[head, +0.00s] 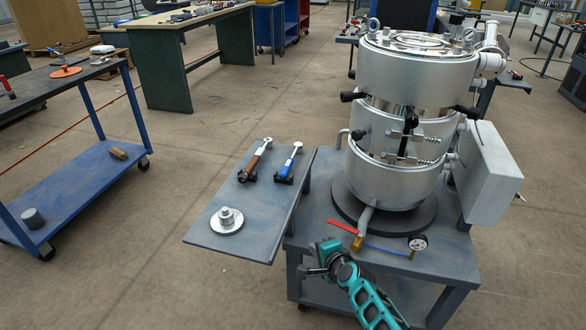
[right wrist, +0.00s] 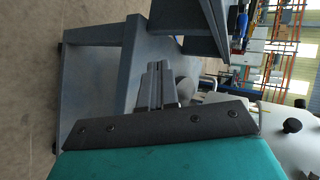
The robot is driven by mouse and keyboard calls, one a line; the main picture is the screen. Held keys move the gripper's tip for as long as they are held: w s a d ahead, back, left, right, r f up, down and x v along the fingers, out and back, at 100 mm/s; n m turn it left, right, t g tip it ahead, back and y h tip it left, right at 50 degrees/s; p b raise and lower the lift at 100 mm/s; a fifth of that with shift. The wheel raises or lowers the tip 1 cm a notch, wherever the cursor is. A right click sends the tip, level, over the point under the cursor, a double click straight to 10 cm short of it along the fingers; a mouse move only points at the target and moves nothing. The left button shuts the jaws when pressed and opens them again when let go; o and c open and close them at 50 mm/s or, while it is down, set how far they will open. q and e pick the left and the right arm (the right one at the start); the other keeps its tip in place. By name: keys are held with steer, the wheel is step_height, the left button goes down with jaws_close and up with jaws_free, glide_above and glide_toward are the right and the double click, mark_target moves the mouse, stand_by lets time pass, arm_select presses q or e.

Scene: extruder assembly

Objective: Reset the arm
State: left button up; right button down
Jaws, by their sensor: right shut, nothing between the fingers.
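My right gripper (head: 308,273) is shut and empty. It is at the front edge of the extruder's table, at the end of my teal right arm (head: 370,300). In the right wrist view its two dark fingers (right wrist: 160,85) lie together, pointing toward the grey table frame (right wrist: 150,50). The silver extruder vessel (head: 405,120) stands upright on the table behind the gripper, apart from it. My left gripper is not in view.
A red-handled valve (head: 345,229) and a gauge (head: 417,243) sit at the vessel's foot. A side shelf (head: 235,250) holds a metal flanged part (head: 227,220) and two handled tools (head: 289,163). A blue cart (head: 80,190) stands left. Open floor lies between cart and shelf.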

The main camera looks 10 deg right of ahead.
steer(key=s+d+r+n+h+p, duration=0.15)
steer(key=s+n, duration=0.25)
steer(key=s, duration=0.4)
steer(key=s+d+n+p, duration=0.3)
steer(key=s+n, duration=0.2)
steer(key=s, duration=0.2)
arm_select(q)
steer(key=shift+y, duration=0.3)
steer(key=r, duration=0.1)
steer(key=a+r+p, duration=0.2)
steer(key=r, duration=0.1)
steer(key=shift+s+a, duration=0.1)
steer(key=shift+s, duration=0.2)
arm_select(e)
steer(key=s+r+n, duration=0.8)
steer(key=s, duration=0.4)
steer(key=shift+s+d+r+g, duration=0.25)
steer(key=shift+s+d+g, duration=0.05)
steer(key=shift+s+d, duration=0.05)
